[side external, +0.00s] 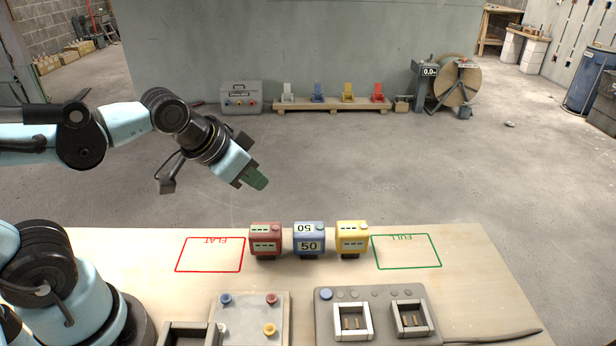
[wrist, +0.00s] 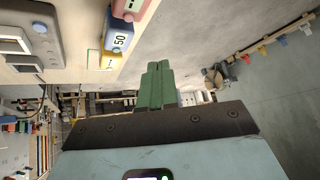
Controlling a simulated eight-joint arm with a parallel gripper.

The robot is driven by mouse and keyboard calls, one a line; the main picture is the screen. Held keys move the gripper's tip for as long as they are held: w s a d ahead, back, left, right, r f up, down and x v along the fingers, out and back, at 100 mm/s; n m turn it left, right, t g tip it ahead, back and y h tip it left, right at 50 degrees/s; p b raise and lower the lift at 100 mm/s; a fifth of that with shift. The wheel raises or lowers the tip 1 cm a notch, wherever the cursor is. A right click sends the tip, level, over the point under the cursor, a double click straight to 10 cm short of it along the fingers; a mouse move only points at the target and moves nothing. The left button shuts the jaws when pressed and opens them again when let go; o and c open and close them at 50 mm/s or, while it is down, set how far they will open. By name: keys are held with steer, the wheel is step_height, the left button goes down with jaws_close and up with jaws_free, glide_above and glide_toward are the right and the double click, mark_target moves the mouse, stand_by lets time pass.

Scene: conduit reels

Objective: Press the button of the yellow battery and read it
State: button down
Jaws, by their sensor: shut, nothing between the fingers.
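The yellow battery (side external: 352,246) stands upright on the table between the blue battery and the green FULL outline. Its displays show dashes, and a small round button shows on its top. The blue battery (side external: 309,236) reads 50. The red battery (side external: 265,238) shows dashes. In the wrist view the yellow battery (wrist: 109,62) lies beyond the blue battery (wrist: 118,40) and the red battery (wrist: 130,8). My gripper (side external: 258,181), with green fingers, is shut and empty, in the air above and behind the red battery, touching nothing. It also shows in the wrist view (wrist: 157,80).
The red FLAT outline (side external: 210,270) and green FULL outline (side external: 407,267) are empty. A grey charger (side external: 378,335) with two bays and a panel with coloured knobs (side external: 250,312) are at the table's front. Beyond the table is open floor, with a low bench (side external: 331,104).

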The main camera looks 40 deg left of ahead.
steer(key=w+d+r+m, duration=0.2)
steer(key=w+d+m, duration=0.3)
steer(key=w+d, duration=0.2)
steer(key=m+t+h, duration=0.1)
steer(key=m+t, duration=0.1)
steer(key=m, duration=0.2)
glide_above(361, 230)
steer(key=shift+r, duration=0.25)
steer(key=shift+f, duration=4.45)
steer(key=shift+f, duration=0.15)
steer(key=shift+f, duration=0.25)
steer(key=shift+f, duration=0.4)
steer(key=shift+r, duration=0.85)
